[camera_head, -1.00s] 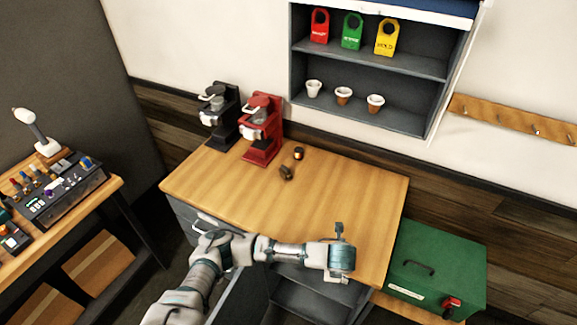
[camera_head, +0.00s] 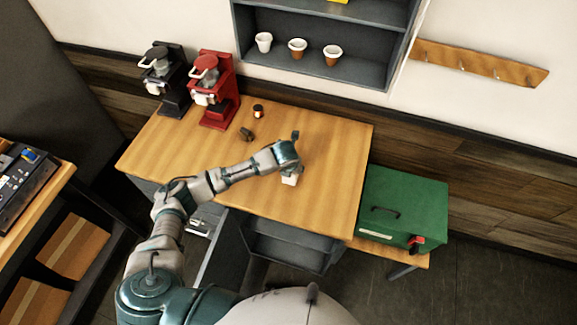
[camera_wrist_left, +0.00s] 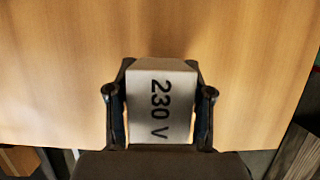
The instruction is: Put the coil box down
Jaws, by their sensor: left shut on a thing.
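The coil box (camera_wrist_left: 158,103) is a pale box marked "230 V". My left gripper (camera_wrist_left: 159,110) is shut on it, with one finger on each side. In the head view the box (camera_head: 290,180) shows as a small white block under my left gripper (camera_head: 289,174), over the right part of the wooden tabletop (camera_head: 325,150). I cannot tell whether the box touches the tabletop. My right gripper is not in view.
A black brewer (camera_head: 166,80) and a red brewer (camera_head: 213,90) stand at the table's back left. A green case (camera_head: 402,205) sits on a lower bench at right. The tabletop around the box is clear.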

